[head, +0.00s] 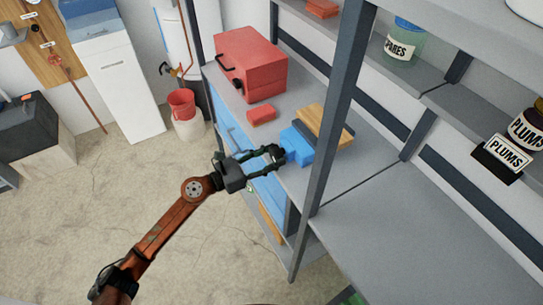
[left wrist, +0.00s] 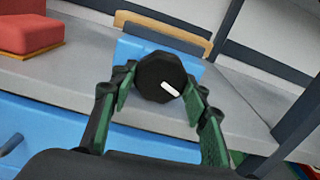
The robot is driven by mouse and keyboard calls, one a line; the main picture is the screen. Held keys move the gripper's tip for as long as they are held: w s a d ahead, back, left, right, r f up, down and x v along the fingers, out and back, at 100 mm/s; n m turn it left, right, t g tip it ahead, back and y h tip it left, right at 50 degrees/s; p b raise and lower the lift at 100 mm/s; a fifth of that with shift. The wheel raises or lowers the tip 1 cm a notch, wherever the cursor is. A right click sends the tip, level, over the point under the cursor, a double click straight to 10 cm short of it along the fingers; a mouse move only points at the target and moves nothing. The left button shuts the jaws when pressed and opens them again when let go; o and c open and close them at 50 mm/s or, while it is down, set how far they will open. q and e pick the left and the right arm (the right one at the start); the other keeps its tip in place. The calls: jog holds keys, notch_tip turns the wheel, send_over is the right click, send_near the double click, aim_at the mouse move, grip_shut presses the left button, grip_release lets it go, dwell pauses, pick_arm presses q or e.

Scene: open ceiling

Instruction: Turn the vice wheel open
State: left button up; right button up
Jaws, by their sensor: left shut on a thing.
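The blue vice (head: 298,145) sits on the grey workbench near its front edge, with a wooden block (head: 322,124) at its back. Its wheel (left wrist: 160,78) is a dark, many-sided knob with a white mark, facing me in the left wrist view. The white mark slants down to the right. My left gripper (head: 276,154) reaches in from the left and is shut on the wheel. Its green-padded fingers (left wrist: 158,92) lie on either side of the wheel in the left wrist view. In the head view the fingers partly hide the wheel. My right gripper is not in view.
A red toolbox (head: 262,70) and a small red block (head: 261,115) stand on the bench (head: 238,104) left of the vice. A dark shelf post (head: 335,110) rises just right of the vice. The floor (head: 110,195) in front is clear.

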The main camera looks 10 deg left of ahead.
pick_arm(q)
jog(key=shift+r+n+p, duration=0.25)
jog(key=shift+n+p, duration=0.4)
jog(key=shift+n, duration=0.15)
jog(key=shift+n+p, duration=0.4)
jog(key=shift+n, duration=0.5)
jog(key=shift+f, duration=0.2)
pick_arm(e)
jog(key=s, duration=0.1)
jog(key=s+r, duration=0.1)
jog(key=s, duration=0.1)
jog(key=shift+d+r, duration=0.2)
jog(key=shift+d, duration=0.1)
pick_arm(q)
jog(key=o, duration=1.2)
jog(key=shift+c, duration=0.2)
jog(key=shift+s, duration=0.1)
